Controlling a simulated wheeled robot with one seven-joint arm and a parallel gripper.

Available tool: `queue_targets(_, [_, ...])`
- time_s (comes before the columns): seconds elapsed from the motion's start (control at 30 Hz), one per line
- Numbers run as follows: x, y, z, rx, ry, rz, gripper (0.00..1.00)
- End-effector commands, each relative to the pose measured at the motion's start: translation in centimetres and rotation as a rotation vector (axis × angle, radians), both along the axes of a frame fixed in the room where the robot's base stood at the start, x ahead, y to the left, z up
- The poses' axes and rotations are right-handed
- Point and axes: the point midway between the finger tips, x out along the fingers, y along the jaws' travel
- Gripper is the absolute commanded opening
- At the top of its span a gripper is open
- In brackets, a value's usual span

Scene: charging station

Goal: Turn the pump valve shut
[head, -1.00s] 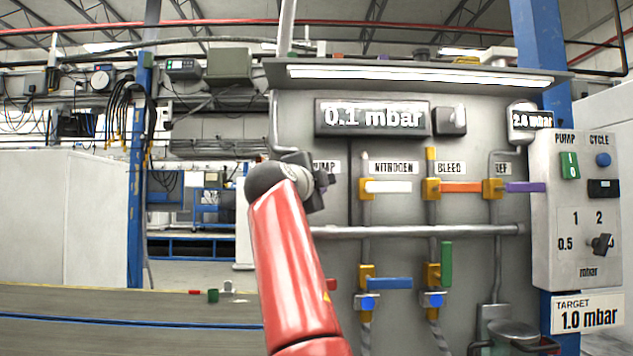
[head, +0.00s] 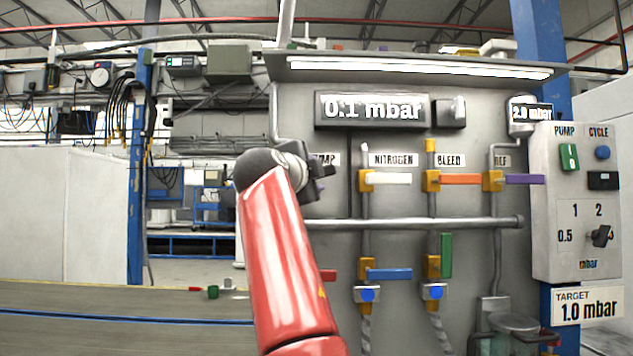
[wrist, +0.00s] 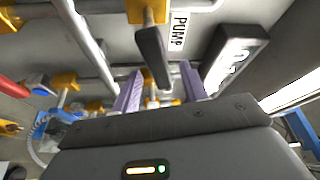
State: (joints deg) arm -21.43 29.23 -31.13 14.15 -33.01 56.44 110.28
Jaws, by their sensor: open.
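In the wrist view, the pump valve's dark handle (wrist: 152,55) hangs from a yellow valve body (wrist: 147,12), beside the PUMP label (wrist: 178,31). My gripper (wrist: 160,69) is open, its two purple fingers apart. The handle's end shows between the fingers, with a gap on each side in the picture; I cannot tell how deep it sits. In the head view, my gripper (head: 322,178) is at the panel in front of the partly covered PUMP label (head: 329,160). The arm and gripper hide the pump valve there.
The nitrogen valve's white handle (head: 388,179), the bleed valve's orange handle (head: 461,180) and a purple handle (head: 524,180) lie to the right. A horizontal pipe (head: 430,224) runs below. A red handle (head: 328,275) shows beside my arm. The main display (head: 372,110) reads 0.1 mbar.

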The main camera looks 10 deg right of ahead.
Motion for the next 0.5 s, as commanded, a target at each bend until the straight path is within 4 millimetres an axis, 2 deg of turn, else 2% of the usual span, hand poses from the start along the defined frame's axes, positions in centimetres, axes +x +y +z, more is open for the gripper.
queue_targets(0.03, [-0.8,0.7,-0.6,-0.001,-0.002,0.004,0.44])
queue_targets(0.2, [-3.1,2.1,-0.7,-0.001,-0.001,0.002,0.44])
queue_targets(0.5, [-4.2,2.8,-0.5,-0.001,0.001,0.0,0.44])
